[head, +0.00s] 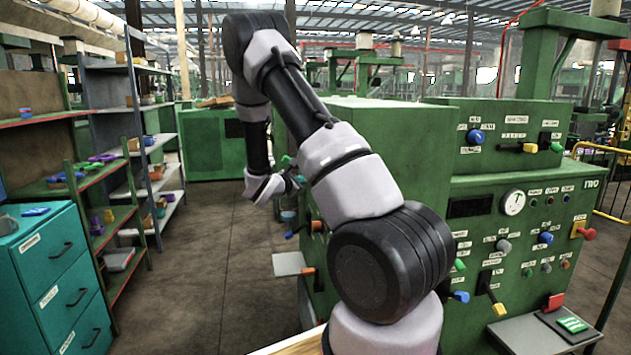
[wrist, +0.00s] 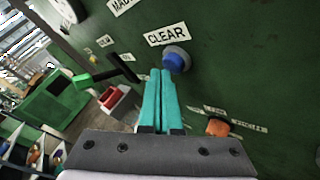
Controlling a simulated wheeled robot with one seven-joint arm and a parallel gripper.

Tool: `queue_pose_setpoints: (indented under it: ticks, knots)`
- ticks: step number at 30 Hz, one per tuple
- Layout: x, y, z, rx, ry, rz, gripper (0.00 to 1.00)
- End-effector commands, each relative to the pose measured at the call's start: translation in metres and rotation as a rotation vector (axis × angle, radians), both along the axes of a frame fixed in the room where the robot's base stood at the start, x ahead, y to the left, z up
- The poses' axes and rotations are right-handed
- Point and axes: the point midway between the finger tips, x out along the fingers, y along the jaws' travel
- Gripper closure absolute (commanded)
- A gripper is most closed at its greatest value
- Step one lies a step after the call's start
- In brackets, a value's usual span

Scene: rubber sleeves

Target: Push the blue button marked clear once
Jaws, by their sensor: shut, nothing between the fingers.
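The blue button (wrist: 176,62) sits in a grey collar on the green panel in the wrist view. A white label reading CLEAR (wrist: 167,33) is just above it, a little to the left. My gripper (wrist: 161,72) has two teal fingers pressed together, with nothing between them. The fingertips end just left of the button's lower left edge in the picture. I cannot tell whether they touch it. In the head view my arm reaches to the far side of the green machine, and the fingers and this button cannot be made out.
An orange knob (wrist: 217,126) is right of my fingers, and a black lever with a green end (wrist: 83,79) is to the left. A red button on a grey box (wrist: 110,97) is nearby. The green machine (head: 400,140) carries many controls. Shelves (head: 145,150) stand left, beyond open floor.

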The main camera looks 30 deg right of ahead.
Motion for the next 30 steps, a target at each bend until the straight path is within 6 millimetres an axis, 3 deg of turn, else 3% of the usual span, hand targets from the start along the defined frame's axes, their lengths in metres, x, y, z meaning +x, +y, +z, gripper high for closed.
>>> queue_pose_setpoints:
  ticks: [30]
  knots:
    - [-0.0019,-0.0069,0.0001,-0.001,0.0,0.001,1.0]
